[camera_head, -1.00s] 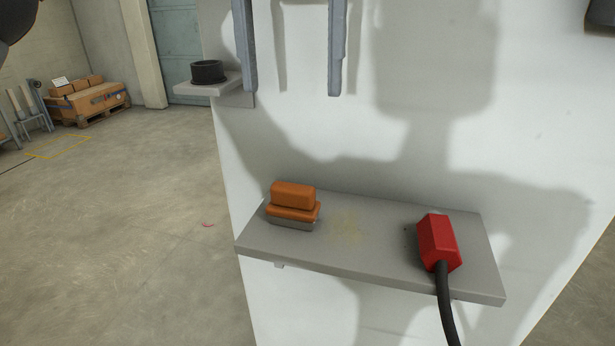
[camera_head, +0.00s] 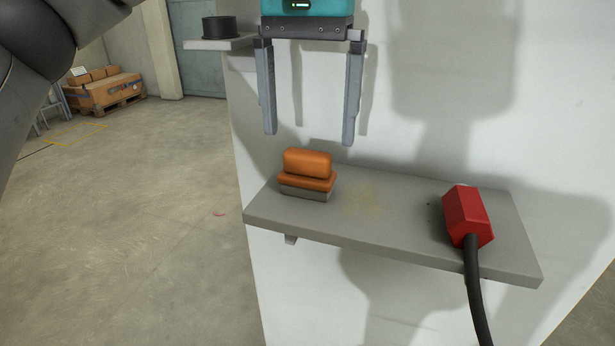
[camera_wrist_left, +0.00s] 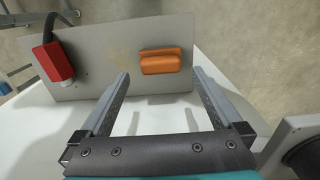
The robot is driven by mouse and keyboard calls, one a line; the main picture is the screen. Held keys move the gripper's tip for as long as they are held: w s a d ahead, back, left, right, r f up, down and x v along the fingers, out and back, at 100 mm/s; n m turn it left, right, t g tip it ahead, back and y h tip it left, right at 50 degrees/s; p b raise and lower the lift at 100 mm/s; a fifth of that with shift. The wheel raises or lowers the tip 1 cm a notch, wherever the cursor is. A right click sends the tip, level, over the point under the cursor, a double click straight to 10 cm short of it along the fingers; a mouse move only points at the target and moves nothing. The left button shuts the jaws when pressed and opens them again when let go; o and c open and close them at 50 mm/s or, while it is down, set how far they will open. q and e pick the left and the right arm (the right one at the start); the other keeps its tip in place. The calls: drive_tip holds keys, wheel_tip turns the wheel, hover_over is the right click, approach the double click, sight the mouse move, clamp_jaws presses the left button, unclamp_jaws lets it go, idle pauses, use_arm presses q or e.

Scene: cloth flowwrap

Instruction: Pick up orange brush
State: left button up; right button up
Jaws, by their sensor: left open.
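The orange brush (camera_head: 307,172) has an orange handle block over a grey base. It rests on the left part of the grey shelf (camera_head: 390,236). My left gripper (camera_head: 309,139) points down with its two fingers apart, above the brush and empty. In the left wrist view, the brush (camera_wrist_left: 162,61) shows beyond the fingertips of my left gripper (camera_wrist_left: 160,78), roughly between them in line, and apart from them. My right gripper is not in view.
A red tool (camera_head: 466,216) with a black hose sits at the right of the shelf. A white wall (camera_head: 560,120) stands behind it. A black round object (camera_head: 219,27) sits on a small side shelf at the upper left. The shelf's middle is clear.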

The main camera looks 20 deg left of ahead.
sight(307, 152)
use_arm(q)
drive_tip(key=shift+f, duration=1.85)
drive_tip(key=c, duration=1.4)
